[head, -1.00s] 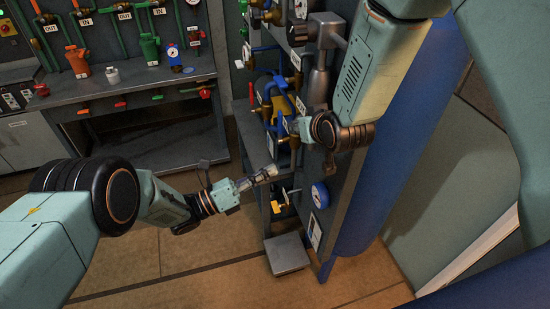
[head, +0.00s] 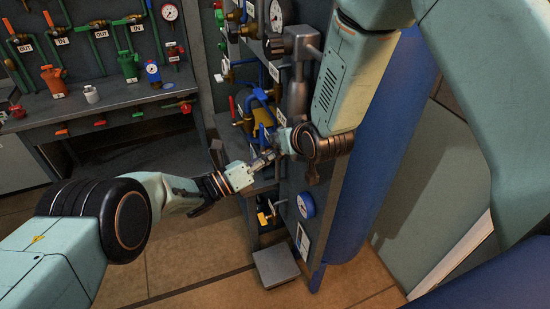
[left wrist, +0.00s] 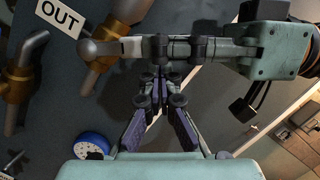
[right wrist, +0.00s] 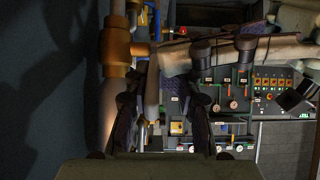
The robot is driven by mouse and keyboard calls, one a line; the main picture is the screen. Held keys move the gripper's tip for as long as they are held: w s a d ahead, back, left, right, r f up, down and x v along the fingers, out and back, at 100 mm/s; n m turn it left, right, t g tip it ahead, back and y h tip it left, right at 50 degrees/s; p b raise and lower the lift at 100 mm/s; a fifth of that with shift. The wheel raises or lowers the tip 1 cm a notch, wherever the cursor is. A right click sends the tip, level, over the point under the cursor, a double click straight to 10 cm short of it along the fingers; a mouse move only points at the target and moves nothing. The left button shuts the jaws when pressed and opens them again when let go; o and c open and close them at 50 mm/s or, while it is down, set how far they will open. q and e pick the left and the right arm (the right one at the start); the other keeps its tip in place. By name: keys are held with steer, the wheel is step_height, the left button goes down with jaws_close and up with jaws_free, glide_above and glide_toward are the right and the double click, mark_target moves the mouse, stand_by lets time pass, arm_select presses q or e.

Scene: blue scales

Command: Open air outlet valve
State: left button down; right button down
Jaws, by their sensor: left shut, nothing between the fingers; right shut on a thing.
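The outlet valve's brass body (right wrist: 117,46) sits on a pipe at the left of the right wrist view; brass fittings (left wrist: 18,85) also show in the left wrist view by a white OUT label (left wrist: 60,16). My right gripper (head: 282,140) is shut on a grey, round-ended handle (left wrist: 96,49) beside the brass. Its fingers (right wrist: 160,92) flank this bar in its own view. My left gripper (head: 268,157) is shut and empty, just below the right one; its fingertips (left wrist: 160,72) nearly reach the right fingers. Whether they touch, I cannot tell.
A blue gauge (head: 306,205) is on the panel below the grippers, and it also shows in the left wrist view (left wrist: 92,146). Blue pipes (head: 262,95) crowd the space behind. A grey step (head: 276,267) stands on the floor. A bench (head: 100,115) with valves is at back left.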

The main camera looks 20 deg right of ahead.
steer(key=shift+w+d+r, duration=0.15)
steer(key=shift+w+r, duration=0.05)
steer(key=shift+r, duration=0.05)
